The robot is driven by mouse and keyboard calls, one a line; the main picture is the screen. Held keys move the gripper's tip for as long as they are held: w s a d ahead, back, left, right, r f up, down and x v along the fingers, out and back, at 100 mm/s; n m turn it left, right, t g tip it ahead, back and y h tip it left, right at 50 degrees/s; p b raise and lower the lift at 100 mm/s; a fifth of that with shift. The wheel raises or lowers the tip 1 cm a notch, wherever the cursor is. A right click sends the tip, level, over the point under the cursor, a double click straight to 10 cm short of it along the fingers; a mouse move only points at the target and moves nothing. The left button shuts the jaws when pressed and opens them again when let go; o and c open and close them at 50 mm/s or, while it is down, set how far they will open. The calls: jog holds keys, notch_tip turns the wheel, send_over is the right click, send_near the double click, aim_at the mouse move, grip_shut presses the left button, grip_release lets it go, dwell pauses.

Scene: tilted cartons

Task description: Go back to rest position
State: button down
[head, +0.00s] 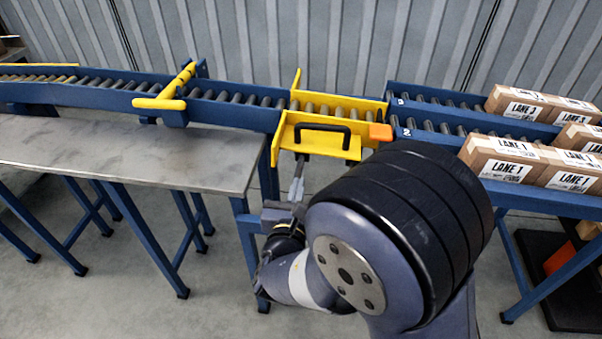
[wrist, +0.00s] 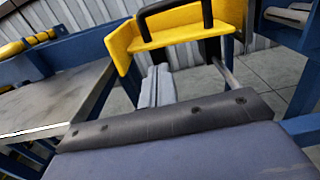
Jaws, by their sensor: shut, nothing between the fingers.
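My gripper (head: 297,182) is in the middle of the head view, at the end of my bent arm. It points up toward the yellow switch section (head: 320,138) of the conveyor and is shut and empty. Its fingers sit just below and in front of the yellow plate with the black handle (head: 322,128). I cannot tell whether they touch the plate. In the wrist view the black handle (wrist: 207,12) and yellow plate (wrist: 180,27) show at the top, above the grey finger parts. My large dark arm joint hides part of the scene at the right.
A grey metal table (head: 110,150) stands at the left before the roller conveyor (head: 225,105). A yellow T-shaped bar (head: 165,95) crosses that conveyor. At the right, cartons marked LANE 1 (head: 500,158) and LANE 3 (head: 525,102) lie on two lanes. Floor shows in front.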

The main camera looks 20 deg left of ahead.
jog(key=shift+v, duration=2.15)
jog(key=shift+w, duration=0.1)
